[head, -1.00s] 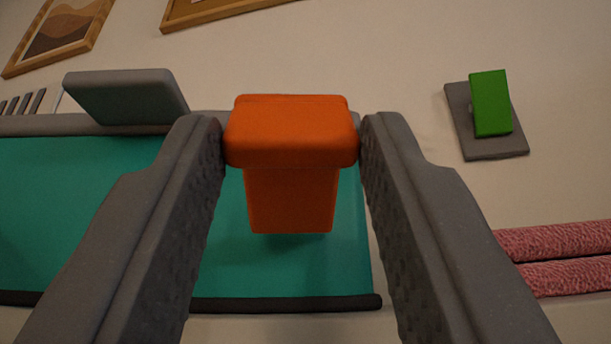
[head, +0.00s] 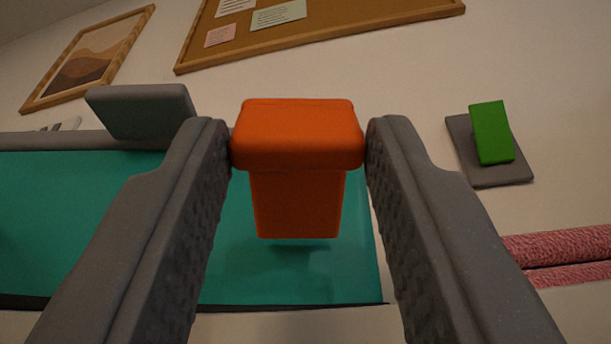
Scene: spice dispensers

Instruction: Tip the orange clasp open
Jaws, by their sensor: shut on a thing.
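The orange clasp (head: 297,140) is in the middle of the head view, a wide block on top with a narrower orange part below it. It stands out in front of a teal panel (head: 90,220). My gripper (head: 298,148) has one dark grey finger on each side of the clasp. Both fingertips touch the sides of its wide upper block, so the gripper is shut on it. The clasp's back side, and how it joins what is behind it, are hidden.
A grey block (head: 145,110) sits at the panel's top left edge. A green switch on a grey plate (head: 493,150) is on the wall at right. Pink rolls (head: 560,250) lie lower right. A corkboard (head: 330,20) and a framed picture (head: 90,60) hang above.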

